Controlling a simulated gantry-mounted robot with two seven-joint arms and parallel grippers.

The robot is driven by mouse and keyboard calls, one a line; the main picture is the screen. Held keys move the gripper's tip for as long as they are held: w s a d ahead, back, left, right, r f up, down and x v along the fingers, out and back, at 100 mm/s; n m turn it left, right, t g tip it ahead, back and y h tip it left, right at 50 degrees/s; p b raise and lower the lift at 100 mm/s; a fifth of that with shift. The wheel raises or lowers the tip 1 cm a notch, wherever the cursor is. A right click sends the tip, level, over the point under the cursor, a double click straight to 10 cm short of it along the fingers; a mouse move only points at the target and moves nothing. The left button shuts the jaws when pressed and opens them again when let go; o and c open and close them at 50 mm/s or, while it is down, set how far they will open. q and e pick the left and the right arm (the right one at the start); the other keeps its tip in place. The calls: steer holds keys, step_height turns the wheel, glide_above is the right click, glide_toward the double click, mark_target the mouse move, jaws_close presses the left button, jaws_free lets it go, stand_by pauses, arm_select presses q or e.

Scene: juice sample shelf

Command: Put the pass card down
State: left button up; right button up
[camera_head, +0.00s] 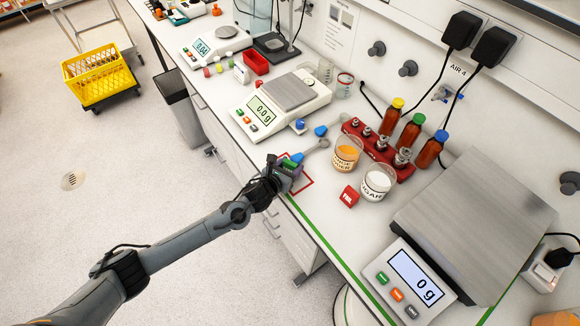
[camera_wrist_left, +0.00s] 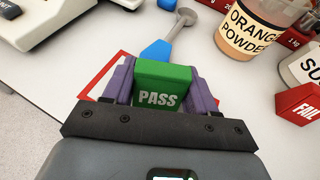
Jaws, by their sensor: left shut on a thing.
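The pass card (camera_wrist_left: 160,84) is a green block with the word PASS, between the two purple fingers of my left gripper (camera_wrist_left: 160,88) in the left wrist view. The gripper is shut on it. In the head view my left gripper (camera_head: 290,164) is at the bench's front edge, over a red outlined square (camera_head: 308,184), and a little of the green card shows there. The square also shows behind the fingers in the wrist view (camera_wrist_left: 95,88). I cannot tell whether the card touches the bench. My right gripper is not in view.
A red FAIL block (camera_head: 349,196), an orange powder jar (camera_head: 346,154) and a sugar jar (camera_head: 377,183) stand to the right. A blue-handled scoop (camera_wrist_left: 160,50) lies just beyond the card. Scales (camera_head: 285,100) and (camera_head: 470,220) flank the area.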

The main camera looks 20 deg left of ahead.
arm_select(q)
steer(key=shift+f, duration=0.15)
steer(key=shift+f, duration=0.1)
steer(key=o, duration=1)
